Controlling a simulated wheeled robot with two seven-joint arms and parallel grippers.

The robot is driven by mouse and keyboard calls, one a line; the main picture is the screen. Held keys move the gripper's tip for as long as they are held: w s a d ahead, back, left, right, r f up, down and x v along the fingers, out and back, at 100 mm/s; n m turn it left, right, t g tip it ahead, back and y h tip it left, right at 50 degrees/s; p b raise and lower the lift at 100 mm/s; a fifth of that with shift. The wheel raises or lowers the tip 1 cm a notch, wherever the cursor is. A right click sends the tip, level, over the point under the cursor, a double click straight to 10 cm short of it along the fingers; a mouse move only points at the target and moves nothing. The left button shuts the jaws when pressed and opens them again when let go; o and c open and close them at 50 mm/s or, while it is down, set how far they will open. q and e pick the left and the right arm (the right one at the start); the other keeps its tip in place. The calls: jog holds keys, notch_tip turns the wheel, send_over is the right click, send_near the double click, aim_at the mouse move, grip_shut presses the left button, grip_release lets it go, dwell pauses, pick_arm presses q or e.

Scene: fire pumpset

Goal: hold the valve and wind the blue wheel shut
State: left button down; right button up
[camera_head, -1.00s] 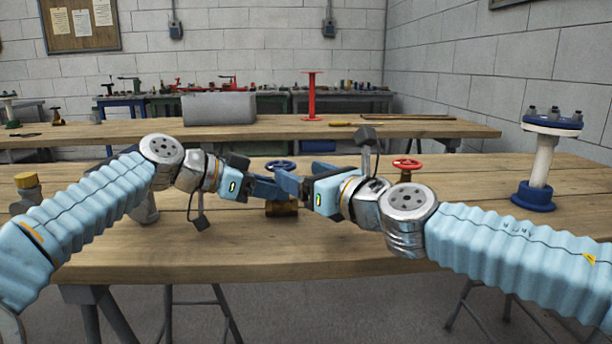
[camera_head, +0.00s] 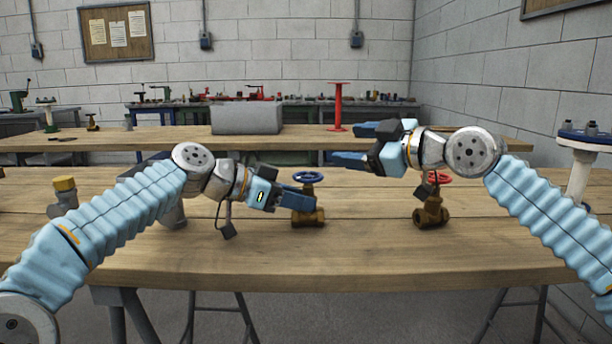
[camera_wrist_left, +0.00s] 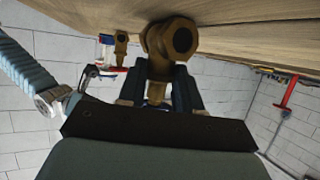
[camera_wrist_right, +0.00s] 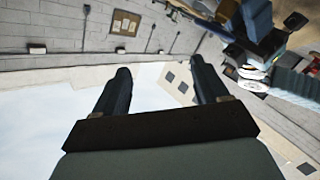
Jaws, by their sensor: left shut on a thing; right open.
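The brass valve (camera_head: 307,216) with the blue wheel (camera_head: 308,177) on top stands upright on the near bench. My left gripper (camera_head: 300,199) reaches in from the left and is shut on the valve's neck, below the wheel. In the left wrist view, the fingers (camera_wrist_left: 160,90) flank the valve's brass neck (camera_wrist_left: 165,67), and the wheel is mostly hidden between them. My right gripper (camera_head: 362,143) is open and empty, raised to the right of and above the blue wheel. Its spread fingers (camera_wrist_right: 163,85) show nothing between them.
A second brass valve (camera_head: 431,212) with a red wheel (camera_head: 438,178) stands to the right, below my right gripper. A yellow-capped fitting (camera_head: 64,192) is at the left. A white column with a blue flange (camera_head: 585,140) is at the right. The front of the bench is clear.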

jog(key=s+a+m+g+y, duration=0.1)
jog(key=a+m+g+y, duration=0.1)
jog(key=y, duration=0.1)
jog(key=g+y, duration=0.1)
jog(key=g, duration=0.1)
send_near(309, 175)
jog(key=a, duration=0.1)
jog(key=w+a, duration=0.1)
jog(key=shift+w+a+f+m, duration=0.3)
jog(key=shift+a+f+m, duration=0.05)
jog(key=shift+a+m, duration=0.05)
jog(key=x, duration=0.7)
jog(key=shift+w+a+r, duration=0.15)
jog(key=shift+a+r, duration=0.05)
jog(key=shift+a, duration=0.05)
jog(key=shift+c, duration=0.3)
jog(key=c, duration=0.7)
jog(key=shift+t, duration=0.3)
